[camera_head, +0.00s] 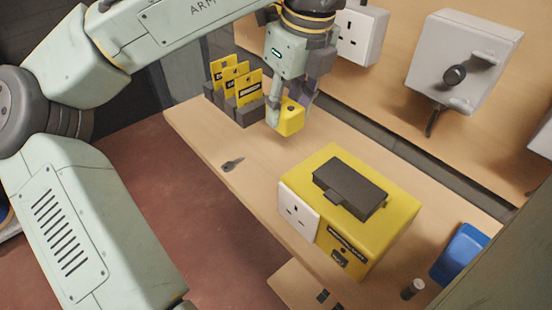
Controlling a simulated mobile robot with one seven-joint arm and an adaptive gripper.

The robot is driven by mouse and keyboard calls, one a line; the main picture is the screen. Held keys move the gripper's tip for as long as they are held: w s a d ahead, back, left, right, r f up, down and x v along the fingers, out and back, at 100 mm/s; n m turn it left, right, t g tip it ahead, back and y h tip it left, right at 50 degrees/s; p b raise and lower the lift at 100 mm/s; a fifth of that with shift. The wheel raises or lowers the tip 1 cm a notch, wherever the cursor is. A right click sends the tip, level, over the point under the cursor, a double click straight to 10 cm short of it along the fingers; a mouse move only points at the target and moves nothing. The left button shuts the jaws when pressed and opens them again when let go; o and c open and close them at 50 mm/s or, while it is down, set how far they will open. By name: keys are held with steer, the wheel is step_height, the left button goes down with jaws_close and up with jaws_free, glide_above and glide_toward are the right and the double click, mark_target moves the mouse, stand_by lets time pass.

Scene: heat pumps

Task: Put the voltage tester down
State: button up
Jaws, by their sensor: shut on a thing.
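My gripper (289,110) is shut on a small yellow block with a dark spot on its top, which I take to be the voltage tester (291,121). The gripper points down over the back part of the wooden bench (258,168), just right of the tag holders. The fingers hide part of the tester. I cannot tell whether its underside touches the bench.
Yellow tags in dark holders (246,104) stand left of the gripper. A yellow box (395,215) with a white socket and dark block on top stands nearer. A small dark key-like item (232,164), blue tray (460,254) and small cylinder (412,289) lie around. White switch box (463,55) on the wall.

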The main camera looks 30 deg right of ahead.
mark_target(296, 111)
step_height(296, 111, down, 10)
steer(key=shift+r, duration=0.25)
steer(key=o, duration=1.3)
steer(key=r, duration=0.4)
steer(key=s+r, duration=0.1)
steer(key=r, duration=0.3)
steer(key=s+r, duration=0.1)
steer(key=r, duration=0.3)
steer(key=shift+s+d, duration=0.15)
steer(key=shift+d, duration=0.1)
